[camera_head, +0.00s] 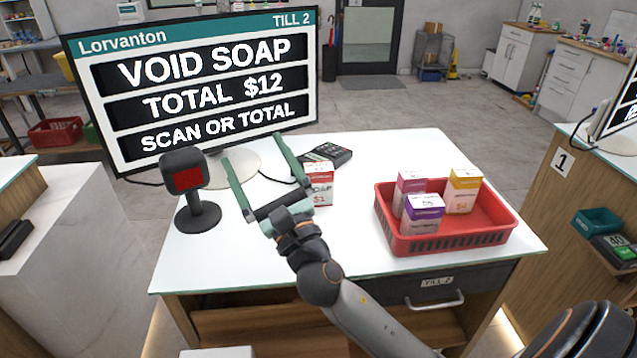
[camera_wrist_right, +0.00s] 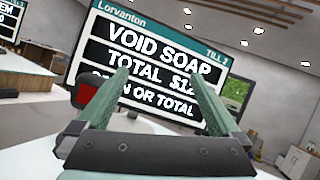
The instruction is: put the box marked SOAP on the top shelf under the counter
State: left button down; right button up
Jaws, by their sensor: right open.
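The SOAP box (camera_head: 320,184), white and red with a price on its front, stands on the white counter top (camera_head: 335,240), partly hidden behind my right gripper. My right gripper (camera_head: 258,151) is open with nothing between its fingers. It is just left of the box, its fingers pointing away toward the screen. The right wrist view shows its open fingers (camera_wrist_right: 166,85) with the screen behind and no box. My left gripper is not in view.
A till screen (camera_head: 205,85) reads VOID SOAP, TOTAL $12. A scanner (camera_head: 190,190) stands at left, a card reader (camera_head: 328,154) behind the box. A red basket (camera_head: 450,243) holds three boxes at right. A drawer (camera_head: 420,290) is below it.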

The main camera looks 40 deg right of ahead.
aim_at(320, 176)
jog(key=s+d+f+m+g+h, duration=0.1)
jog(key=d+f+m+g+h, duration=0.1)
jog(key=d+f+m, duration=0.1)
jog(key=s+d+f+m+g+h, duration=0.2)
jog(key=d+f, duration=0.1)
jog(key=f, duration=0.1)
jog(key=s+d+f+m+g+h, duration=0.1)
jog(key=d+f+m+g+h, duration=0.2)
jog(key=shift+s+d+f+m, duration=0.2)
jog(key=shift+s+f+m, duration=0.1)
jog(key=shift+s+f, duration=0.1)
jog(key=shift+w+d+f, duration=0.1)
jog(key=shift+d+f, duration=0.15)
jog(key=x, duration=0.7)
jog(key=shift+f, duration=0.1)
jog(key=x, duration=0.5)
jog(key=shift+d+f+p, duration=0.2)
jog(key=shift+d+p, duration=0.1)
jog(key=shift+r, duration=0.1)
jog(key=c, duration=1.5)
